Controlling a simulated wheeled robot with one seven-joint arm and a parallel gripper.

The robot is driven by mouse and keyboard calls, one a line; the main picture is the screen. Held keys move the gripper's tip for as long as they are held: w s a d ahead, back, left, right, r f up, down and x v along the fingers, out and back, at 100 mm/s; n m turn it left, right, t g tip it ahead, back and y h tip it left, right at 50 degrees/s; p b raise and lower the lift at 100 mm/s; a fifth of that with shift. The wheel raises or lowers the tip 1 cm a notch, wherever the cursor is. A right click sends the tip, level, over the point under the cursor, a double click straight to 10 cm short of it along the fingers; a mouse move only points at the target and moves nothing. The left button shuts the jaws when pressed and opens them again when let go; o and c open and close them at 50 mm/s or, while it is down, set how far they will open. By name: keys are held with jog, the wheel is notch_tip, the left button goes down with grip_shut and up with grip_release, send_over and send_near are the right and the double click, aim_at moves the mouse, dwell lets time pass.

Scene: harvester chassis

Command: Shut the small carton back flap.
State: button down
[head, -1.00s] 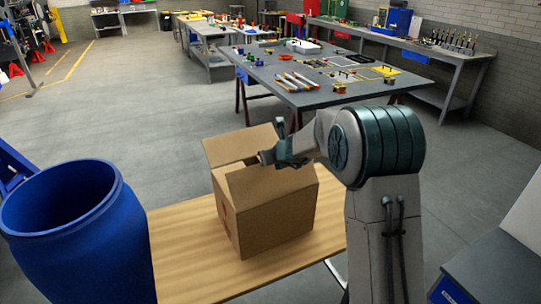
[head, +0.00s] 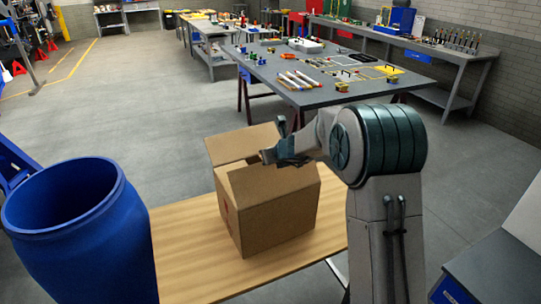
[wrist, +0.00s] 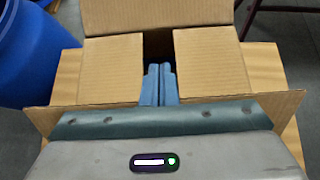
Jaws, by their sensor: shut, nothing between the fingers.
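The small brown carton (head: 275,215) stands on a wooden table. Its back flap (head: 240,143) is raised on the far side and leans outward. It also shows at the top of the wrist view (wrist: 165,17). Two side flaps, left (wrist: 110,72) and right (wrist: 211,64), lie folded inward with a dark gap between them. Part of a near flap (wrist: 288,104) shows beside my wrist. My gripper (head: 266,157) is shut and empty over the carton's top. In the wrist view its fingertips (wrist: 160,68) are at the gap, short of the back flap. Contact cannot be told.
The wooden table (head: 185,255) has bare room left of the carton. A blue barrel (head: 75,235) stands close to its left end. A grey workbench (head: 320,95) with tools is farther back. A dark cabinet top (head: 495,260) is at lower right.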

jog(key=shift+r, duration=0.1)
jog(key=shift+r+p, duration=0.75)
jog(key=shift+p, duration=0.05)
